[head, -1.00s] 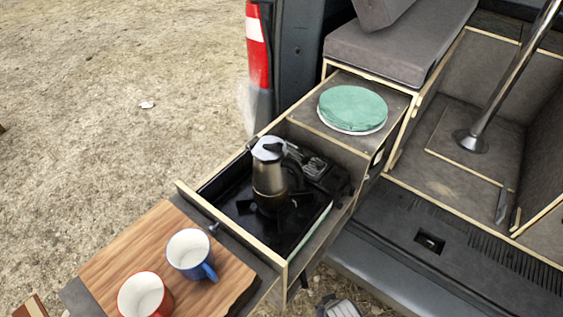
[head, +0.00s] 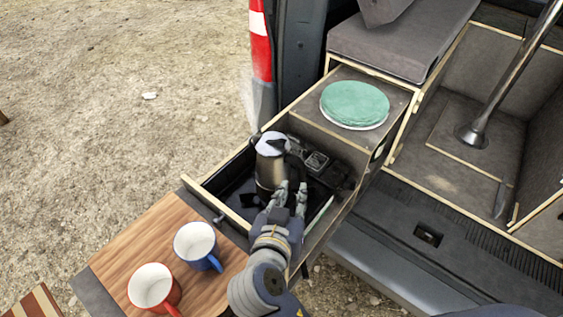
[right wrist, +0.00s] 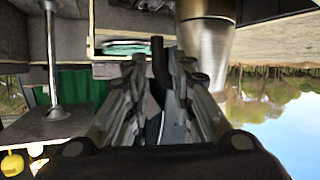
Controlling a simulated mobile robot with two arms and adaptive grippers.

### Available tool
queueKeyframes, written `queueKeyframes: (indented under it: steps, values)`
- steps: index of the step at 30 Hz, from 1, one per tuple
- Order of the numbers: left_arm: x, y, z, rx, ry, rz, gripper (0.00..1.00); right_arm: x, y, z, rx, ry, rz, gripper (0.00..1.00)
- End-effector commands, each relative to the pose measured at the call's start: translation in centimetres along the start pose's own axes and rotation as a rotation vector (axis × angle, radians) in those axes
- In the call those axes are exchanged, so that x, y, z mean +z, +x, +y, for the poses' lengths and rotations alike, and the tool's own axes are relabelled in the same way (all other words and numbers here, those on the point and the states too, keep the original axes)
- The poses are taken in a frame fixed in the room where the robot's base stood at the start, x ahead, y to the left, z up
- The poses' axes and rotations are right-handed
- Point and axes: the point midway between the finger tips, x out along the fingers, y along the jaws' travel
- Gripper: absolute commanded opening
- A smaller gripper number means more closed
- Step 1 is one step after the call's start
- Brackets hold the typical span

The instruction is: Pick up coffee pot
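The coffee pot (head: 268,170) is silver with a black handle. It stands upright on the stove in the pulled-out drawer in the head view. My right gripper (head: 291,188) reaches in from the front and is at the pot's near right side. In the right wrist view, which looks upside down, the pot's metal body (right wrist: 207,42) is at the upper right. The black handle (right wrist: 158,62) shows in the gap between the two open fingers (right wrist: 158,85). I cannot tell whether either finger touches it. My left gripper is not in view.
A white-and-blue mug (head: 195,243) and a white-and-red mug (head: 152,287) stand on the wooden board (head: 135,240) in front of the drawer (head: 205,200). Green plates (head: 354,102) are stacked behind the stove (head: 236,193). A metal post (head: 505,80) stands in the van at the right.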

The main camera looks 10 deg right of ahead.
Motion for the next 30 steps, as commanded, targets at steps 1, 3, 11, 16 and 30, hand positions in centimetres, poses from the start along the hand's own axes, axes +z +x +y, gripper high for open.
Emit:
queueKeyframes:
  steps: [1,3,11,16,30]
  values:
    - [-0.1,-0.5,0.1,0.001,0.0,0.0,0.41,-0.4,0.7,0.0,0.003,-0.004,0.008,0.23]
    - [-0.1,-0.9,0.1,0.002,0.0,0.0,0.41,-0.5,1.8,0.1,0.005,-0.003,0.009,0.23]
    - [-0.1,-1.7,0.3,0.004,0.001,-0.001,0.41,-0.2,4.9,0.1,0.003,-0.002,0.005,0.23]
    - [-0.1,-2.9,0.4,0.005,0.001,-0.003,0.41,-0.4,6.2,0.2,0.004,-0.006,0.005,0.23]
    - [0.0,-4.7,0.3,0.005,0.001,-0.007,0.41,0.2,10.3,0.3,0.002,-0.002,0.002,0.23]
